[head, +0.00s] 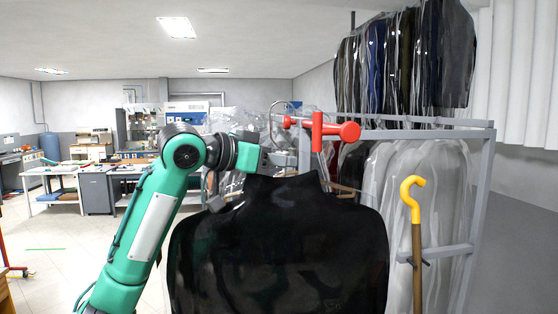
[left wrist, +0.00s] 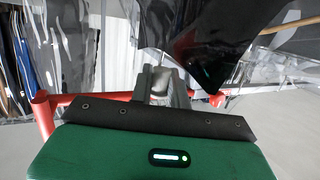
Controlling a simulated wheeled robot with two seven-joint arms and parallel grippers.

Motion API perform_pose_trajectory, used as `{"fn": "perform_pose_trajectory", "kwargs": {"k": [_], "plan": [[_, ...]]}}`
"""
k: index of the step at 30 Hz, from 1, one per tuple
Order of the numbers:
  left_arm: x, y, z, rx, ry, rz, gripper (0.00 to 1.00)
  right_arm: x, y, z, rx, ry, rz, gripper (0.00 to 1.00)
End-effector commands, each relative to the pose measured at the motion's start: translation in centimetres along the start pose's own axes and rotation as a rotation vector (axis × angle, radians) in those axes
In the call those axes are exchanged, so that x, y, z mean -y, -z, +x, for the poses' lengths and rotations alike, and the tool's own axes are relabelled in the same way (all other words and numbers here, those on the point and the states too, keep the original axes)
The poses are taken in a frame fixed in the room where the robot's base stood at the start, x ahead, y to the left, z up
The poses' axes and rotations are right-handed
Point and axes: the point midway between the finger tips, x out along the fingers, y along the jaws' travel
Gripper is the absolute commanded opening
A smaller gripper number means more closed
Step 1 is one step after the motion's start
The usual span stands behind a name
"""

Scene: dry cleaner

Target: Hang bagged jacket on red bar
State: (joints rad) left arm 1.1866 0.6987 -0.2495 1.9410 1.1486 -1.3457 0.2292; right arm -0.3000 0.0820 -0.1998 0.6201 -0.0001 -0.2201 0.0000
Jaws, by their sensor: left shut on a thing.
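The black bagged jacket (head: 280,245) hangs upright in front of me in the head view, and its dark glossy lower part also shows in the left wrist view (left wrist: 205,40). My left gripper (head: 283,160) is shut at the top of the jacket, at its hanger; the exact grip is hard to see. A thin curved metal hook (head: 280,108) rises above the fingers, just left of the red bar (head: 322,130). I cannot tell whether hook and bar touch. In the wrist view the red bar (left wrist: 105,96) passes behind my gripper (left wrist: 168,85). My right gripper is not in view.
A grey rack frame (head: 478,190) stands behind and right, with bagged garments (head: 405,60) above and clear-bagged ones (head: 440,180) below. A wooden pole with a yellow hook (head: 412,195) stands upright in front of it.

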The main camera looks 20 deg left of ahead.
Motion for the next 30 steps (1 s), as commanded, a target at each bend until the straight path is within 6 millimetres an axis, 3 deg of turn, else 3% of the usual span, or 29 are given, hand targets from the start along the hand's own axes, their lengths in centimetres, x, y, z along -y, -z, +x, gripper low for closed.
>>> {"fn": "perform_pose_trajectory", "kwargs": {"k": [30], "plan": [[-0.8,0.6,1.6,-0.006,-0.002,0.002,0.00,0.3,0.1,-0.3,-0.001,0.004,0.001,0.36]]}}
